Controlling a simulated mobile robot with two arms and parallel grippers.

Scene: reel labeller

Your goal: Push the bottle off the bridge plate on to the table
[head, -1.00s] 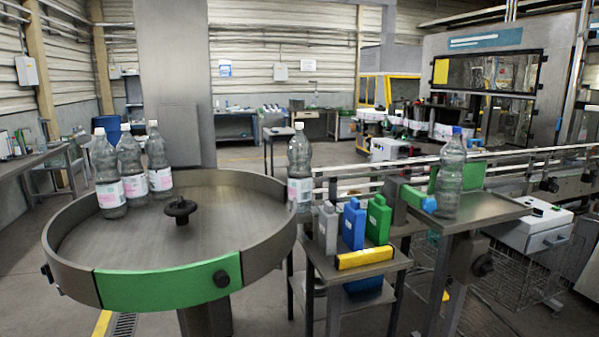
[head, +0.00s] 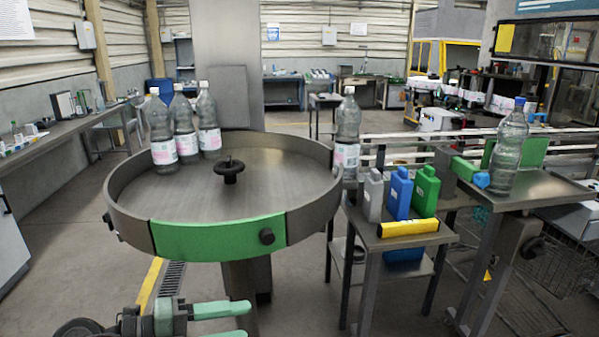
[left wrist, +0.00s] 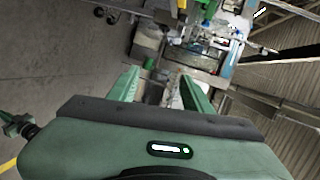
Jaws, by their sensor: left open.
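A clear bottle with a white cap and pink-and-white label (head: 347,140) stands upright at the right rim of the round table (head: 270,185). The bridge plate under it cannot be made out clearly. Three similar bottles (head: 184,130) stand together at the table's back left. My left gripper (head: 247,321) is open and empty at the bottom of the head view, in front of and below the table's green rim section, well apart from the bottle. Its two green fingers also show in the left wrist view (left wrist: 160,82), with nothing between them. My right gripper is not in view.
A black knob (head: 230,170) stands mid-table. A small stand (head: 390,240) beside the table holds grey, blue and green containers and a yellow block. A blue-capped bottle (head: 508,150) stands on a metal plate farther right. Conveyor rails run behind. Floor at left is clear.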

